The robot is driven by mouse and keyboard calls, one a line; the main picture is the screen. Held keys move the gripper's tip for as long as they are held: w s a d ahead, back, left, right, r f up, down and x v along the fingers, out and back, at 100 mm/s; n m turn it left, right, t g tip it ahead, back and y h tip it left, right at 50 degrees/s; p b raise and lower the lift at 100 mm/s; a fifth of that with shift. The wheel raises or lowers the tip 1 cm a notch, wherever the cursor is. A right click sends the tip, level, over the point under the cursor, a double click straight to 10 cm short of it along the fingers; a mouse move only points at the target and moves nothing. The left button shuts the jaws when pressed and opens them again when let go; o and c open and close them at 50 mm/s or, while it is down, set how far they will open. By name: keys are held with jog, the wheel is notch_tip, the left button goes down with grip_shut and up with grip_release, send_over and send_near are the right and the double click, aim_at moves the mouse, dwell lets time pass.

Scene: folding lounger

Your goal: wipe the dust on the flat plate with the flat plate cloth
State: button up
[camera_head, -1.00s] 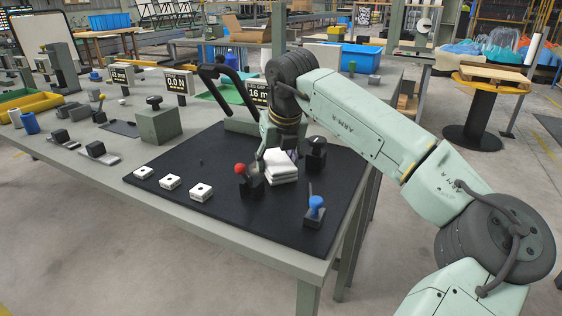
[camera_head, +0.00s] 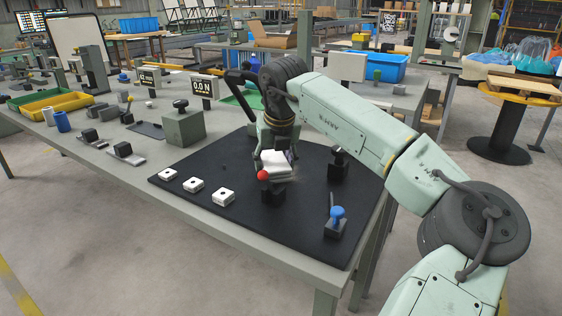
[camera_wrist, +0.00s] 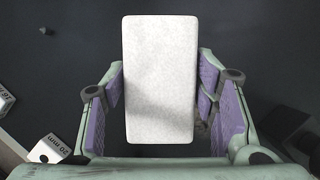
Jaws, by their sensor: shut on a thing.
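My gripper (camera_head: 268,148) is shut on a white, block-shaped cloth (camera_head: 273,163), which appears raised above the black flat plate (camera_head: 310,232). In the wrist view the white cloth (camera_wrist: 160,75) sits between the purple-padded fingers, its long side running up the picture. In the head view a red knob (camera_head: 263,175) stands in front of the cloth and covers a little of it. The dust cannot be made out clearly.
A blue-knobbed block (camera_head: 337,220) stands near the plate's right front, and a dark-knobbed block (camera_head: 339,168) farther back. Several small white blocks (camera_head: 193,184) line the left front edge. A grey box (camera_head: 184,126) stands behind them. The plate's front middle is clear.

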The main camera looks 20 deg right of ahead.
aim_at(300, 171)
jog(key=shift+w+d+f+p, duration=0.1)
jog(key=shift+w+d+p, duration=0.45)
jog(key=shift+d, duration=0.35)
jog(key=shift+s+d+b, duration=0.5)
jog(key=shift+s+d, duration=0.3)
jog(key=shift+s, duration=0.1)
jog(key=shift+s+d+r+b, duration=0.1)
jog(key=shift+s+d+b, duration=0.2)
jog(key=shift+s+d, duration=0.7)
jog(key=shift+s+d+r+b, duration=0.1)
jog(key=shift+s+d+b, duration=0.15)
jog(key=shift+s+d, duration=0.65)
jog(key=shift+s+a, duration=0.2)
jog(key=shift+a, duration=0.1)
jog(key=shift+w+a, duration=0.45)
jog(key=shift+w, duration=0.35)
jog(key=shift+w+a+f+p, duration=0.2)
jog(key=shift+w+a+p, duration=0.25)
jog(key=shift+w+a, duration=1.7)
jog(key=shift+w+d, duration=0.1)
jog(key=shift+d, duration=0.05)
jog(key=shift+r+p, duration=2.05)
jog(key=shift+r, duration=0.95)
